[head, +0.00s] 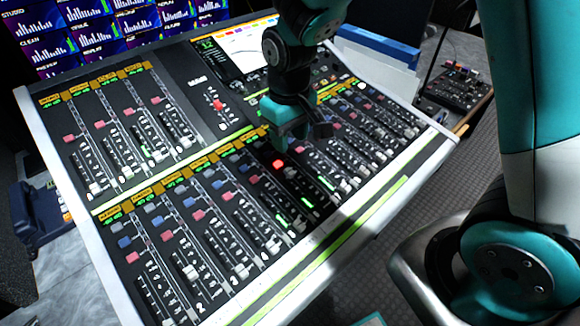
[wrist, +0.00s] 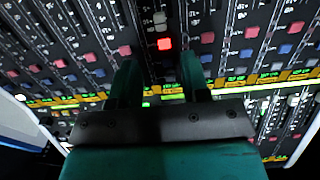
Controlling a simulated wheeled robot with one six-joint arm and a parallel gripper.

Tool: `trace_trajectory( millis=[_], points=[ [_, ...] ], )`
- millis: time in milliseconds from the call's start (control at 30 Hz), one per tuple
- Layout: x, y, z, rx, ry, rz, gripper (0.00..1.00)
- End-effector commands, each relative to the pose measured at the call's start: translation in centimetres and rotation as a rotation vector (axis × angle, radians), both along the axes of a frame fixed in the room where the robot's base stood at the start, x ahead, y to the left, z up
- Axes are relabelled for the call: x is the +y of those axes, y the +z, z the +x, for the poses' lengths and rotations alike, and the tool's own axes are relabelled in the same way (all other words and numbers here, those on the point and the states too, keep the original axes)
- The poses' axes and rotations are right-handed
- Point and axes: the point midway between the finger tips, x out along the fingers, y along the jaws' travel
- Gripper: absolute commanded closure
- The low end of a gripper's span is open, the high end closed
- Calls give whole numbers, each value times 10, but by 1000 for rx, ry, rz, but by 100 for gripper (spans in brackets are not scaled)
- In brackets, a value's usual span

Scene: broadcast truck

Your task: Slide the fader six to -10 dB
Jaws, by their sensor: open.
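The mixing console (head: 130,290) has an upper and a lower bank of faders. In the lower bank, the strip with a lit red button (head: 278,163) appears to be fader six, counting from the left. The lit button also shows in the wrist view (wrist: 164,44), just beyond the gap between my fingers. My gripper (head: 303,133) is above the lower bank's upper edge, apart from the faders. In the wrist view my gripper (wrist: 158,75) is open, with nothing between its fingers.
Neighbouring fader caps (head: 273,245) stand close together on both sides. A small black mixer (head: 455,91) stands at the right. Monitors (head: 80,30) fill the back left.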

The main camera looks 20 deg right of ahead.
Motion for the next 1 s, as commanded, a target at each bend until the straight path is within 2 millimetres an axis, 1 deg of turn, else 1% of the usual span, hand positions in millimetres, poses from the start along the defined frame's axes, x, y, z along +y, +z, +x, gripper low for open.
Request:
trace_trajectory(
  millis=[33,200,300,400,500,600,867,967,1000],
  points=[
    [0,-13,-1,6,0,-2,57],
    [-1,-51,-1,7,0,-1,57],
    [-1,-68,-1,5,0,-1,57],
    [0,-82,-1,3,0,0,57],
    [0,-90,-1,1,0,1,57],
    [0,-94,0,0,0,1,57],
    [0,-95,0,-1,0,1,57],
    [0,-95,0,-1,0,1,78],
    [0,-95,0,-1,0,1,87]
  ],
)
